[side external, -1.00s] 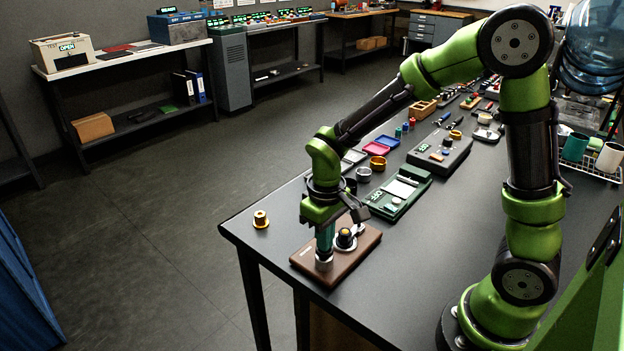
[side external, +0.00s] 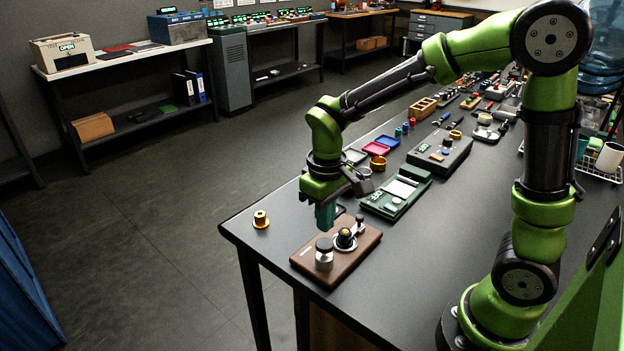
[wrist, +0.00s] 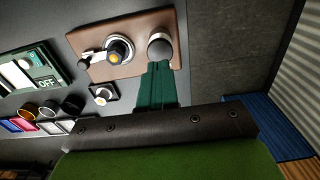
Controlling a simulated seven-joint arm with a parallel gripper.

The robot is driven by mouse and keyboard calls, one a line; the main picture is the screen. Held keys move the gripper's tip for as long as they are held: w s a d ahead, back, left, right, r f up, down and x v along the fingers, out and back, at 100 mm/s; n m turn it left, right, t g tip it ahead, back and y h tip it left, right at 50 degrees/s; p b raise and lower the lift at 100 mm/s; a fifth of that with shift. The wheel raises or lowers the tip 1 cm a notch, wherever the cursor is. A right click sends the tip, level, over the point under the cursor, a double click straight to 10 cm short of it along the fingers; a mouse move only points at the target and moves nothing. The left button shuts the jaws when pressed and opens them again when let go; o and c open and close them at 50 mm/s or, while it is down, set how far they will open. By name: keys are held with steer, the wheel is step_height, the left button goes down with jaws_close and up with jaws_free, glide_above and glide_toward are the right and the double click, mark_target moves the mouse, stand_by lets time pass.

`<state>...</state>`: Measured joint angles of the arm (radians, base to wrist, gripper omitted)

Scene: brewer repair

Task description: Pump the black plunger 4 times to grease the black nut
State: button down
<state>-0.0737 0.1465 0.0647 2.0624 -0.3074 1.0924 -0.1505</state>
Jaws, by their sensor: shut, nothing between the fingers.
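The black-topped plunger (side external: 324,246) stands upright on a silver cylinder at the near left end of a brown wooden base. In the wrist view its round top (wrist: 160,47) shows just beyond my fingertips. The black nut (side external: 345,237), with a yellow centre, sits in a silver round holder on the same base, right of the plunger; it also shows in the wrist view (wrist: 118,51). My gripper (side external: 325,227) points down with teal fingers shut and empty, above the base and apart from the plunger top.
The wooden base (side external: 362,250) lies near the table's front left corner. A brass spool (side external: 260,219) stands to its left. A green device (side external: 396,197), small bowls and trays lie behind it. The table right of the base is clear.

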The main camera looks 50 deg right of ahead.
mark_target(324, 243)
steer(key=shift+r, duration=0.15)
steer(key=shift+r, duration=3)
steer(key=shift+w+f, duration=0.1)
steer(key=s+r+m+t+y, duration=0.1)
steer(key=s+r+m+t, duration=0.1)
steer(key=s, duration=0.3)
steer(key=s+d+r+m+t+y, duration=0.1)
steer(key=s+r+m+t, duration=0.1)
steer(key=s+t, duration=0.3)
steer(key=shift+r, duration=0.9)
steer(key=shift+d, duration=0.1)
